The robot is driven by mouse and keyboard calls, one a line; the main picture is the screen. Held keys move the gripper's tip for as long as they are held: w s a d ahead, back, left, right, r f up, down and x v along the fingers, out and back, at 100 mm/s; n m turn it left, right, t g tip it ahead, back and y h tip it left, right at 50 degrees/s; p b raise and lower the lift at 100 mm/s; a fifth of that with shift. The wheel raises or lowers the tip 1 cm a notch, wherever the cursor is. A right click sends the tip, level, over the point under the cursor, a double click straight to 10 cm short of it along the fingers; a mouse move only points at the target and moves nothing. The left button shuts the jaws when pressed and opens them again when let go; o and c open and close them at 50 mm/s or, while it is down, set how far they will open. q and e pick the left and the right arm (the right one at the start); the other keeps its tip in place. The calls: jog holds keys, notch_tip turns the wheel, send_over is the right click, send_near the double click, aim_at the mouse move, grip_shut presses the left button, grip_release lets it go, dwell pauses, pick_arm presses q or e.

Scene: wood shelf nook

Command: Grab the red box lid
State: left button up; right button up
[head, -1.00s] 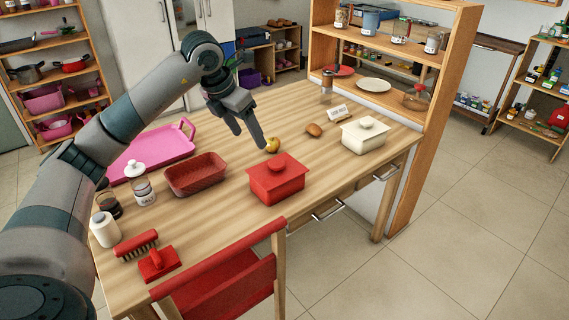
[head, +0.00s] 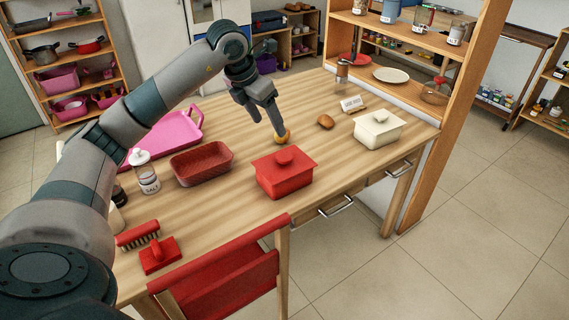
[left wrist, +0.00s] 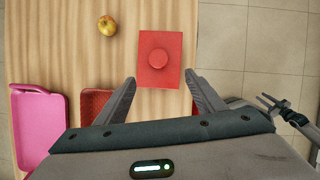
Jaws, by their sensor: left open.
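The red box (head: 284,180) stands on the wooden table with its red lid (head: 285,160) on top; the lid has a round knob. In the left wrist view the red lid (left wrist: 159,75) lies just beyond the fingertips, roughly centred between them, with the knob in its middle. My left gripper (head: 265,126) is open and empty, above the table and behind the red box in the head view. It also shows open in the left wrist view (left wrist: 160,84).
A yellow apple (head: 283,135) and a brown potato-like item (head: 326,122) lie behind the box. A red basket (head: 201,163), pink tray (head: 168,138) and salt jar (head: 146,176) stand left. A white lidded box (head: 378,130) stands right. A red chair (head: 225,280) is in front.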

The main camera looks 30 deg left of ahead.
pick_arm(q)
jog(key=p, duration=0.2)
send_near(284, 156)
jog(key=shift+x, duration=1.2)
jog(key=shift+d+f, duration=0.2)
jog(key=shift+f, duration=0.15)
pick_arm(e)
jog(key=shift+w+a+r+t, duration=0.15)
jog(key=shift+a+r+t, duration=0.55)
jog(key=shift+a+r, duration=0.1)
pick_arm(q)
jog(key=shift+w+f, duration=0.1)
jog(key=shift+w+f+p, duration=0.25)
jog(key=shift+f+p, duration=0.2)
jog(key=shift+p, duration=0.05)
jog(key=p+x, duration=0.1)
jog(key=x, duration=0.3)
jog(key=shift+a, duration=0.15)
pick_arm(e)
jog(key=s+d+f+g, duration=0.2)
jog(key=s, duration=0.4)
jog(key=shift+d+f, duration=0.35)
jog(key=shift+d, duration=0.05)
pick_arm(q)
jog(key=c, duration=1.2)
jog(key=shift+o, duration=0.2)
jog(key=shift+r, duration=0.15)
pick_arm(e)
jog(key=shift+s, duration=0.1)
